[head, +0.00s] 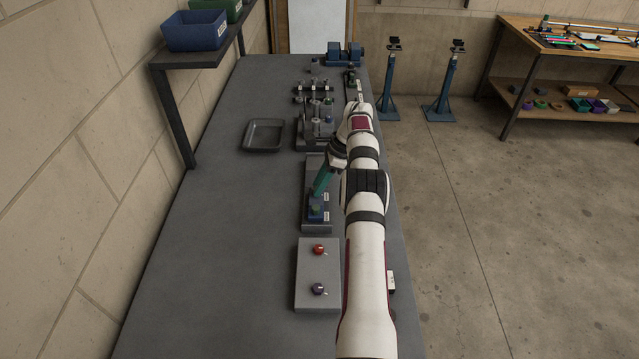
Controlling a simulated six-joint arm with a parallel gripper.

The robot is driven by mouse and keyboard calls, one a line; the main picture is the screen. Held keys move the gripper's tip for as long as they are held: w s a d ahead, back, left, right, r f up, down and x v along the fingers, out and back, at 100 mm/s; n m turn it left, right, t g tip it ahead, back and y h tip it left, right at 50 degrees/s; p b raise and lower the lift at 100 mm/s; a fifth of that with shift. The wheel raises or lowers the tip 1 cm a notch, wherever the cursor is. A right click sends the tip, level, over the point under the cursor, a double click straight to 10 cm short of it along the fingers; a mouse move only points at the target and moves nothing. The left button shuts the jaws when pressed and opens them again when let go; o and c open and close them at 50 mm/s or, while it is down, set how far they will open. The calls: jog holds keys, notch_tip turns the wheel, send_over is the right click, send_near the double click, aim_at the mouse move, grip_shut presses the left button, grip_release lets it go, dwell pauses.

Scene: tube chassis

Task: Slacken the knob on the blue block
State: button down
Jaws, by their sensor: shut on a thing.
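The small blue block (317,213) sits at the near end of a dark grey base plate with white labels. A small greenish spot shows on the block. My gripper (316,193) reaches down at a tilt from the upper right, and its teal-green lower part meets the top of the block. It appears shut on the knob there. The fingertips and most of the knob are too small and covered to make out clearly, and I cannot tell how far the knob is turned.
A light grey plate (305,273) with a red knob (319,250) and a purple knob (319,289) lies nearer. A fixture with several posts (310,130) stands beyond, with an empty grey tray (248,149) left of it. The bench's left side is clear.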

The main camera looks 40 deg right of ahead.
jog(key=c, duration=0.7)
grip_release()
jog(key=shift+o, duration=0.2)
jog(key=v, duration=0.7)
jog(key=shift+r, duration=0.25)
jog(key=shift+s+d, duration=0.1)
